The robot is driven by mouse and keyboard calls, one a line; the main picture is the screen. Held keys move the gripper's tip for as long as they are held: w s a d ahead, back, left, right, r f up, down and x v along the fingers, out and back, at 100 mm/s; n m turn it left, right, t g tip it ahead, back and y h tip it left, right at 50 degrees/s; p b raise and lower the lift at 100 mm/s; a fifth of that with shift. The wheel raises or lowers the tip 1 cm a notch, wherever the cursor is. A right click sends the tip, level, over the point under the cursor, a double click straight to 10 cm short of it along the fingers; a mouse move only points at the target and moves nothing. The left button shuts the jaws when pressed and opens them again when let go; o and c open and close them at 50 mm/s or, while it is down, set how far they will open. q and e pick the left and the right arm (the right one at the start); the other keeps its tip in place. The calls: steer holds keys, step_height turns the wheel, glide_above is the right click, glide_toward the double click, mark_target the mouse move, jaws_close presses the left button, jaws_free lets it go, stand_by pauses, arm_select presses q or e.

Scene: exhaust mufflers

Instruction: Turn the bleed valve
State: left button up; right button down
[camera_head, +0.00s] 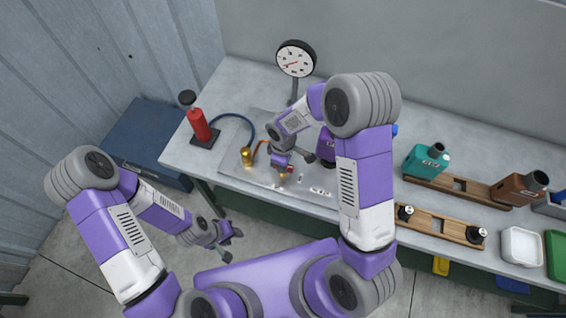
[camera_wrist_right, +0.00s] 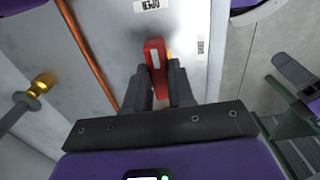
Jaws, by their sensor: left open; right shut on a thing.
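The bleed valve's red lever handle (camera_wrist_right: 154,60) shows in the right wrist view, between the two fingers of my right gripper (camera_wrist_right: 160,88). The gripper is shut on it. A bit of yellow-gold metal shows just right of the handle. In the head view my right gripper (camera_head: 286,174) is over the front part of the metal panel (camera_head: 235,165) on the bench, and it hides most of the valve. A label reading OPEN (camera_wrist_right: 152,4) is on the panel beyond the handle. My left gripper (camera_head: 230,243) is open and empty, in front of the bench.
A copper pipe (camera_wrist_right: 90,55) runs left of the handle, with a brass fitting (camera_wrist_right: 42,84) beyond it. A red hand pump (camera_head: 199,125) and a dial gauge (camera_head: 296,58) stand behind.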

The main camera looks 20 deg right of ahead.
steer(key=c, duration=1)
jaws_free()
steer(key=shift+o, duration=0.2)
step_height(320, 180, up, 8)
steer(key=shift+f, duration=0.15)
